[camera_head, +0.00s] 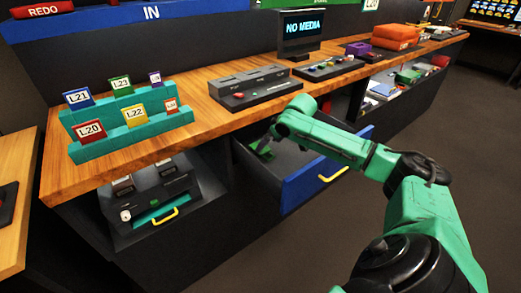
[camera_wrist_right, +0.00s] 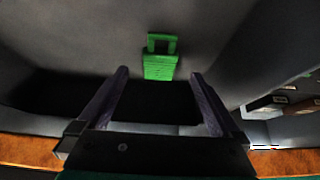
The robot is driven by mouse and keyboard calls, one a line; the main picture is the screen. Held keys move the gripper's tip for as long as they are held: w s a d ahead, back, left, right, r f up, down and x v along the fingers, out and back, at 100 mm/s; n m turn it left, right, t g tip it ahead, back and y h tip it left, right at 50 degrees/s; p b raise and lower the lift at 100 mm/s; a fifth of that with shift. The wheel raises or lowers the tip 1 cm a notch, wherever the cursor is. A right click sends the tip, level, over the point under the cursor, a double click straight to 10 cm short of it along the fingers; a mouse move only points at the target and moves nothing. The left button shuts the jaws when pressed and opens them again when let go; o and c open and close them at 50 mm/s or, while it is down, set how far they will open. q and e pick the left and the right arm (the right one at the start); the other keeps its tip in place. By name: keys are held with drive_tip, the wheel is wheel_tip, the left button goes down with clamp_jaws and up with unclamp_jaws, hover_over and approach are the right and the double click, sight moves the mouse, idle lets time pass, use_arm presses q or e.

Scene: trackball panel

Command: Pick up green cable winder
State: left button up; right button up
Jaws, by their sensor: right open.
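The green cable winder (camera_wrist_right: 160,62) lies on the grey drawer floor in the right wrist view, ahead of and between my finger tips. In the head view a green piece (camera_head: 262,149) in the open drawer (camera_head: 325,172) looks like the same winder, partly hidden by my arm. My right gripper (camera_wrist_right: 158,74) is open, its two dark fingers spread wide with nothing between them. In the head view it (camera_head: 270,138) reaches down into the drawer. The gap between the fingers and the winder cannot be told exactly. My left gripper is not in view.
The wooden desk edge (camera_head: 225,122) runs above the drawer. The drawer has a blue front and a yellow handle (camera_head: 335,175). Teal card racks (camera_head: 130,140) and grey consoles (camera_head: 250,88) stand on the desk. Open floor lies at right.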

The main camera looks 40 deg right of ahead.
sight(263, 150)
drive_tip(key=x, duration=0.5)
drive_tip(key=shift+w+f, duration=0.2)
drive_tip(key=shift+r, duration=0.1)
drive_tip(key=shift+c, duration=0.9)
drive_tip(key=shift+s, duration=0.1)
drive_tip(key=c, duration=1.2)
